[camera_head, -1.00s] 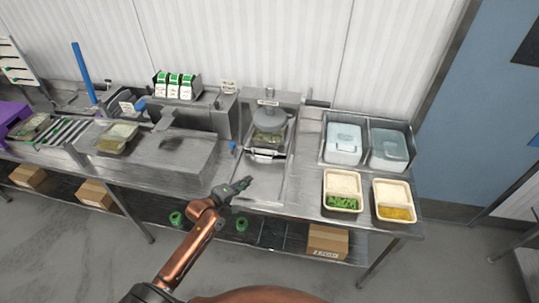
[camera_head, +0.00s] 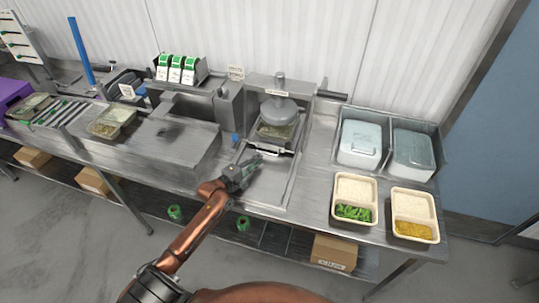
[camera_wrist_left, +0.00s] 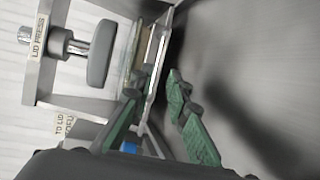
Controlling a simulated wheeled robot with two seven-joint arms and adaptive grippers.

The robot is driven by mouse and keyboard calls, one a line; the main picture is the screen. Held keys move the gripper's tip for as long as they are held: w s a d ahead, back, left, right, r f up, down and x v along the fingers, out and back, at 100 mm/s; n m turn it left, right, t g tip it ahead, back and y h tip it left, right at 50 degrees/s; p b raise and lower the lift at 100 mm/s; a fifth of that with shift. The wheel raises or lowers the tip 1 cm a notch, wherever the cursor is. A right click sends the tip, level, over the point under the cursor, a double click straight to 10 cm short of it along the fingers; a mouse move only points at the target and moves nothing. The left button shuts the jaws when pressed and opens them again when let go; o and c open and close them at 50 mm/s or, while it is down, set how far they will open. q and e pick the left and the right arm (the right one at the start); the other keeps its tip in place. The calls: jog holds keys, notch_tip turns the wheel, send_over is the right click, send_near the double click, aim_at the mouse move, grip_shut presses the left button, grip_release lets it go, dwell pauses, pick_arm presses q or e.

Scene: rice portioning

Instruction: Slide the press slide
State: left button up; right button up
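The lid press (camera_head: 279,109) stands at the back middle of the steel counter, with its round grey plate over a slide (camera_head: 265,146). A clear tray with food (camera_head: 275,131) sits on the slide under the plate. In the left wrist view the press plate (camera_wrist_left: 102,53) shows on its side, and the slide's edge (camera_wrist_left: 153,75) runs near my fingers. My left gripper (camera_head: 257,160) is just in front of the slide, low over the track. Its green fingers (camera_wrist_left: 152,88) are apart, with no clear contact on the slide. My right gripper is out of view.
Two food trays, with green beans (camera_head: 354,213) and yellow food (camera_head: 415,231), sit at the front right. A filled tray (camera_head: 111,122) lies at the left.

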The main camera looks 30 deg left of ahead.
pick_arm(q)
jog(key=x, duration=0.7)
jog(key=shift+w+d, duration=0.2)
jog(key=shift+d, duration=0.1)
jog(key=shift+r, duration=0.1)
jog(key=shift+c, duration=0.6)
grip_shut()
